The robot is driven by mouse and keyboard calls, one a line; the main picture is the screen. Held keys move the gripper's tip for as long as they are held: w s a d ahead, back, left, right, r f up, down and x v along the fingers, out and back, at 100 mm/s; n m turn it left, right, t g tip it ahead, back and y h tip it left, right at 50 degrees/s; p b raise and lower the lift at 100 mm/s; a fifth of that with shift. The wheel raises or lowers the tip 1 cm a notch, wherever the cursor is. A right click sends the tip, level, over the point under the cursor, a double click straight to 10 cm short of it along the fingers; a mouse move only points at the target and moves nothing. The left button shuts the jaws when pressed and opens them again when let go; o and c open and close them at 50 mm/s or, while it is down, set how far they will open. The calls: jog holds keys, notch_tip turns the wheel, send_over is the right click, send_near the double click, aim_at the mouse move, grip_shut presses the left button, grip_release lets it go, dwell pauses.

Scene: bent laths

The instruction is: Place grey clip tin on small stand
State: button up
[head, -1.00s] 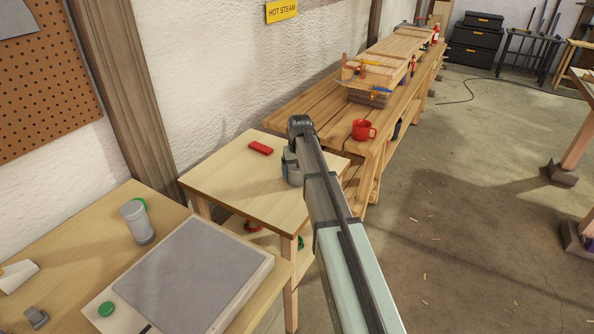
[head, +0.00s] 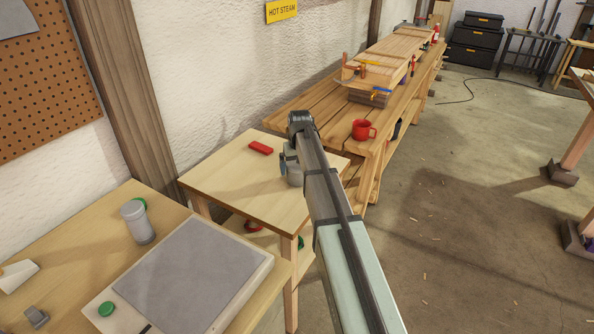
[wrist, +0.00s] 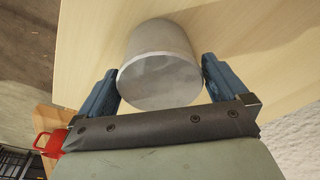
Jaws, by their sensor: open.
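The grey clip tin (wrist: 160,62) shows in the wrist view as a plain grey cylinder between the two blue fingers of my open gripper (wrist: 160,75). A gap shows on its right side; at the left finger I cannot tell whether they touch. In the head view the tin (head: 294,178) stands upright on the small stand (head: 235,185), a light wooden table, near its right side. My gripper (head: 286,163) is beside it there, and my arm partly hides both.
A red block (head: 261,147) lies on the stand. A red mug (head: 362,130) is on the long bench behind. The near-left bench holds a grey cylinder (head: 138,224), a grey-topped panel (head: 190,275) and a small grey block (head: 36,315). The stand's left half is clear.

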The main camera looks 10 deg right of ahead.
jog(key=r, duration=0.3)
jog(key=s+r, duration=0.1)
jog(key=r, duration=0.6)
jog(key=shift+s+r, duration=0.15)
jog(key=shift+s, duration=0.15)
